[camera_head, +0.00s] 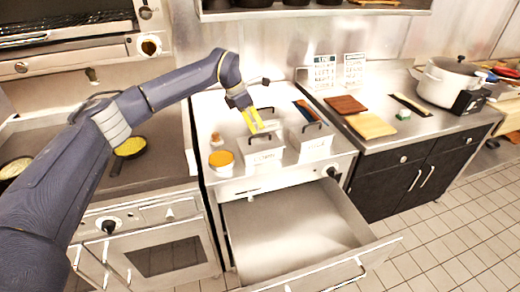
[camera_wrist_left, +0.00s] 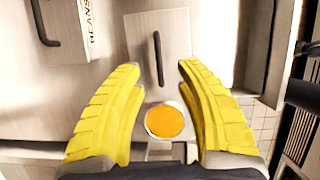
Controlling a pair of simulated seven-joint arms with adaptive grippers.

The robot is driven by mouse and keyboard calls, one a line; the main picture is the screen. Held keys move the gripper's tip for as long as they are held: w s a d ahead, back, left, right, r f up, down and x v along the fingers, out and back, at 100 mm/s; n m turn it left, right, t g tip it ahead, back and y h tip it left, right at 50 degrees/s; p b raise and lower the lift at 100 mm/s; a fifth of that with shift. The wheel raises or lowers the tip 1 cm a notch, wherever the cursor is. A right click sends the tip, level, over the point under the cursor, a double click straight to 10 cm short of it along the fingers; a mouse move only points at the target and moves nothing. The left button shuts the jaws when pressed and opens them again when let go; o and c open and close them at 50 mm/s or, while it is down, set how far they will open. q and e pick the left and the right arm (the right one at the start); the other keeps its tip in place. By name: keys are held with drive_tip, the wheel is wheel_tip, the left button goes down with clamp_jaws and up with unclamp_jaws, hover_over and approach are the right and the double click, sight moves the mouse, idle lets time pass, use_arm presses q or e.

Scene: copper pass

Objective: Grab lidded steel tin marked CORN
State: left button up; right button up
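The lidded steel tin whose front label seems to read CORN (camera_head: 264,158) stands on the left of two tins on the steel counter, with a dark bar handle on its lid. My left gripper (camera_head: 256,120) is open, its yellow fingers just above and behind this lid. In the left wrist view the tin's lid (camera_wrist_left: 137,40) and handle lie between and beyond the two spread fingertips (camera_wrist_left: 158,66); I cannot tell whether they touch. My right gripper is not in view.
The similar tin marked BEANS (camera_wrist_left: 75,20) stands close to the right in the head view (camera_head: 317,146). An orange-topped jar (camera_head: 221,158) stands just left. An open, empty-looking drawer (camera_head: 290,235) juts out below. Cutting boards (camera_head: 370,125) and a pot (camera_head: 448,85) are farther right.

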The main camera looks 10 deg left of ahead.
sight(260, 136)
use_arm(q)
drive_tip(key=shift+a+x, duration=0.2)
drive_tip(key=shift+x, duration=3.25)
drive_tip(key=shift+c, duration=0.3)
clamp_jaws()
